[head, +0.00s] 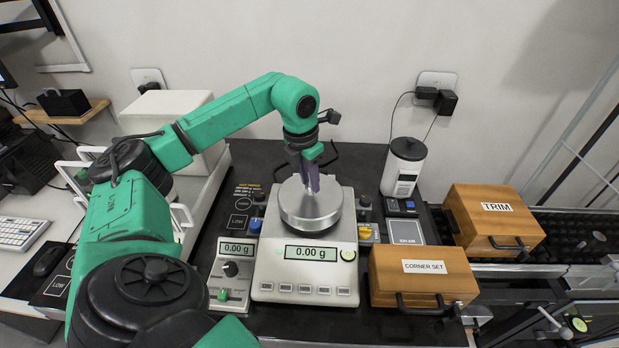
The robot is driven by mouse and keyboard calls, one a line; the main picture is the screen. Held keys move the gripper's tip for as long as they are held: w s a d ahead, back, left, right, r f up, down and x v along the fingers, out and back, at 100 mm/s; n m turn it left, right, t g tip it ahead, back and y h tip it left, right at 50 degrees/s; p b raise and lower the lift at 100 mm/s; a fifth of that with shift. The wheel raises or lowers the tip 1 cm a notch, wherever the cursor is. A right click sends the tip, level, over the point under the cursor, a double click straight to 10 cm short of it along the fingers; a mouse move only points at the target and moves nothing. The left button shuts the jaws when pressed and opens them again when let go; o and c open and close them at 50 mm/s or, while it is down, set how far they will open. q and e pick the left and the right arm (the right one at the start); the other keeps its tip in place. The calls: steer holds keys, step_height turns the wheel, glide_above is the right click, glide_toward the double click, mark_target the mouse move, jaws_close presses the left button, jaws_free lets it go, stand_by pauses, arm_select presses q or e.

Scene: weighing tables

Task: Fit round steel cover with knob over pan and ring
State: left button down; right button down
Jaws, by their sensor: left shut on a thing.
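The round steel cover (311,210) is on top of the balance (305,262), at the place of its pan. My left gripper (312,184) comes down from above and is shut at the middle of the cover, where the knob is. The fingers hide the knob. The pan and the ring do not show, and the cover hides that spot. I cannot tell whether the cover rests fully down or is held slightly above. The balance display reads 0.00 g. My right gripper is not in view.
A smaller unit (232,268) reading 0.00 g stands left of the balance. A wooden CORNER SET box (422,276) stands close on the right, with a TRIM box (492,218) beyond it. A white canister (403,168) stands at the back right. A white case (172,120) is behind my left arm.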

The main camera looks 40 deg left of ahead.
arm_select(q)
steer(key=shift+f+b, duration=0.45)
steer(key=shift+f, duration=0.2)
steer(key=shift+f, duration=0.15)
steer(key=c, duration=0.5)
jaws_free()
steer(key=r, duration=0.4)
steer(key=s+r+p, duration=0.1)
steer(key=r, duration=0.4)
steer(key=s+r, duration=0.1)
steer(key=r, duration=0.4)
steer(key=shift+s+a+r, duration=0.15)
steer(key=shift+r, duration=0.1)
steer(key=shift+f, duration=0.1)
